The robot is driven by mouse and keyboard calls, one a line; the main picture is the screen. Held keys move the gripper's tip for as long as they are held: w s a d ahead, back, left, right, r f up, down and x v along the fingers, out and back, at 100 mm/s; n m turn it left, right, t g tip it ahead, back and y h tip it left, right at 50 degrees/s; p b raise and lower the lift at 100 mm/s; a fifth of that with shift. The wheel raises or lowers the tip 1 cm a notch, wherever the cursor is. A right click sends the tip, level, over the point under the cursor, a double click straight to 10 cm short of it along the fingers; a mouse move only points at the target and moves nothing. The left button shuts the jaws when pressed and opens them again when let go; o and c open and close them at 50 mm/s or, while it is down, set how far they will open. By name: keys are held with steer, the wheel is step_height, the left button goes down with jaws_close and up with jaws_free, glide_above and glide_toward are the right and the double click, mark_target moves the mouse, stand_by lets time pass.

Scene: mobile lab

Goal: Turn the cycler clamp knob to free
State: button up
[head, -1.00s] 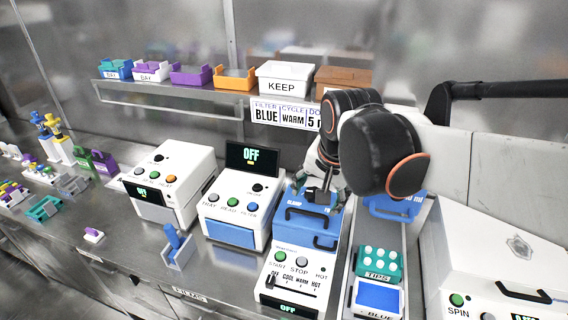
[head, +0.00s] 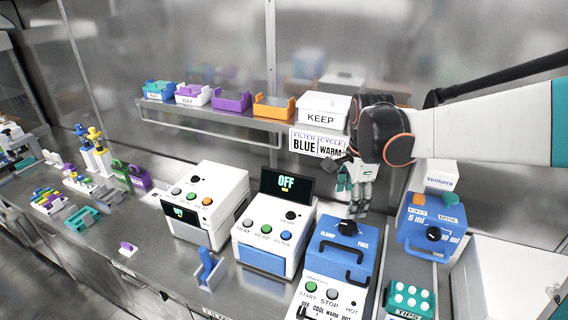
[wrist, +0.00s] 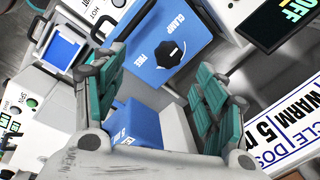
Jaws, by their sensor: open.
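The cycler has a blue lid (head: 328,256) with a black handle at its front. A black clamp knob (head: 347,228) sits on the lid between the words CLAMP, at left, and FREE, at right. The knob also shows in the wrist view (wrist: 171,53), with both words beside it; its exact pointing is too small to tell. My gripper (head: 352,192) is above and behind the knob, apart from it. Its teal-padded fingers (wrist: 160,85) are spread and hold nothing.
A white box with an OFF screen (head: 286,184) stands left of the cycler. A shelf with a white KEEP box (head: 322,108) runs behind.

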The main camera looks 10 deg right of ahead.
mark_target(348, 224)
steer(key=w+d+f+m+g+p, duration=0.1)
steer(key=w+d+f+m+p, duration=0.15)
steer(key=w+m, duration=0.25)
steer(key=f+b, duration=0.1)
steer(key=f, duration=0.3)
steer(key=f+b, duration=0.1)
steer(key=f, duration=0.3)
steer(key=d+f+b, duration=0.1)
steer(key=f, duration=0.4)
steer(key=shift+s+f, duration=0.1)
steer(key=shift+s, duration=0.15)
steer(key=c, duration=1.1)
